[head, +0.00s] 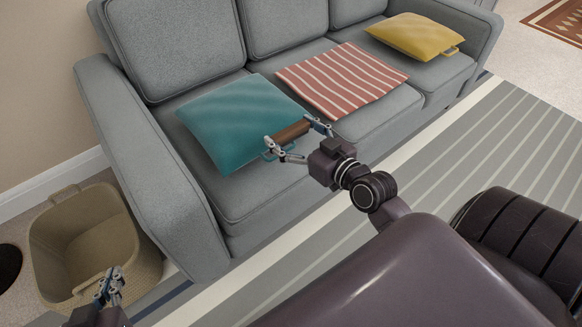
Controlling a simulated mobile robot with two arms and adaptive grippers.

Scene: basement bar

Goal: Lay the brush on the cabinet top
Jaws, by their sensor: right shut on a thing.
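A brown, block-like thing, which looks like the brush (290,132), is held in the air between the fingers of my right gripper (295,138). My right gripper is shut on it, above the front of the sofa seat and in front of the teal cushion. The fingers hide the ends of the brush, and I see no bristles. My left gripper (110,287) is low at the bottom left, in front of the basket. Its fingers look close together, and I cannot tell if they are open or shut. No cabinet top is clearly in view.
A grey sofa (150,180) fills the middle. On it lie a teal cushion (230,110), a red-and-white striped cloth (340,78) and a yellow cushion (415,35). A beige basket (75,225) stands at the left. A striped grey rug (520,150) has open room at right.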

